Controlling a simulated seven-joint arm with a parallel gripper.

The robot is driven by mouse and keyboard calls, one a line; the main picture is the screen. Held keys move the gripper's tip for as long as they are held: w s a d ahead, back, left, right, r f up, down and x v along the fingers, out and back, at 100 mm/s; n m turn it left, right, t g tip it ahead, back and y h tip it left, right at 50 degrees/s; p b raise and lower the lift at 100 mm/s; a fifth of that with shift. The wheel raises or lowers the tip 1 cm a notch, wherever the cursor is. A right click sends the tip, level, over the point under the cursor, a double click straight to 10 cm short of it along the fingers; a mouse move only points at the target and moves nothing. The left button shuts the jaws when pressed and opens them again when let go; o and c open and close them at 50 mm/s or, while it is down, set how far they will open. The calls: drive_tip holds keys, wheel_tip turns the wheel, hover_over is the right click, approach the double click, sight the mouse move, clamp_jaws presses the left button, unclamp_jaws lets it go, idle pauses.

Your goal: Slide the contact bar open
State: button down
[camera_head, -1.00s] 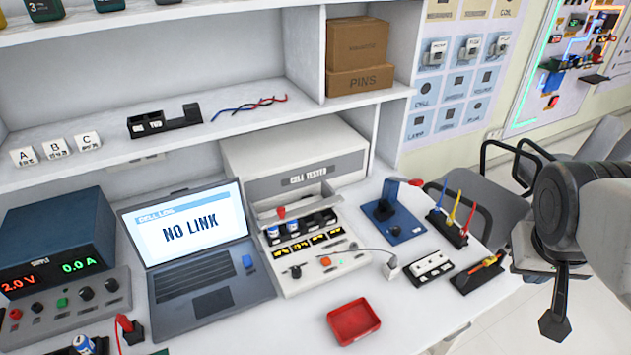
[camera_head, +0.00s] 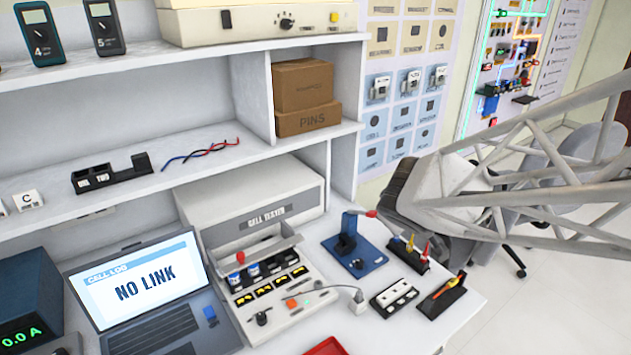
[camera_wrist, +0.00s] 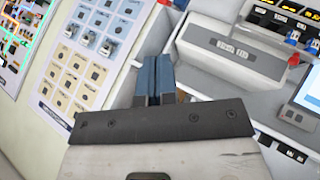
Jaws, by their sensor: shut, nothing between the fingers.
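The cell tester (camera_head: 265,225) stands on the bench right of the laptop, and its labelled housing also shows in the wrist view (camera_wrist: 232,50). On its front part, a pale grey bar (camera_head: 262,248) with a red knob (camera_head: 241,257) at its left end lies just behind a row of cells (camera_head: 262,271). I take this for the contact bar. My gripper (camera_wrist: 154,65) is shut and empty in the wrist view, above the bench and apart from the tester. In the head view my arm covers the right side, and its fingertips cannot be made out.
A blue stand (camera_head: 348,250), a holder with coloured probes (camera_head: 410,253), a white block (camera_head: 393,297) and a black tray (camera_head: 442,297) sit right of the tester. A cable and plug (camera_head: 357,300) lie in front. A shelf (camera_head: 200,172) overhangs the bench behind.

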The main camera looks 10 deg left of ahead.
drive_tip(key=s+a+f+n+g+y, duration=0.1)
drive_tip(key=a+f+n, duration=0.3)
drive_tip(key=a, duration=0.5)
drive_tip(key=s+a+f+n+g+y, duration=0.1)
drive_tip(key=a+f+n+g+y, duration=0.2)
drive_tip(key=a, duration=0.6)
drive_tip(key=s+a+f+n+g+y, duration=0.1)
drive_tip(key=a+f+n+g+y, duration=0.2)
drive_tip(key=a+f+n, duration=0.3)
drive_tip(key=a+f, duration=0.1)
drive_tip(key=a, duration=0.3)
drive_tip(key=shift+s+n, duration=0.25)
drive_tip(key=shift+n, duration=0.15)
drive_tip(key=shift+a+f, duration=0.2)
approach(238, 267)
wheel_tip(238, 267, down, 4)
drive_tip(key=s, duration=0.2)
drive_tip(key=shift+w+a, duration=1.4)
drive_tip(key=shift+w, duration=0.1)
drive_tip(key=shift+w, duration=0.1)
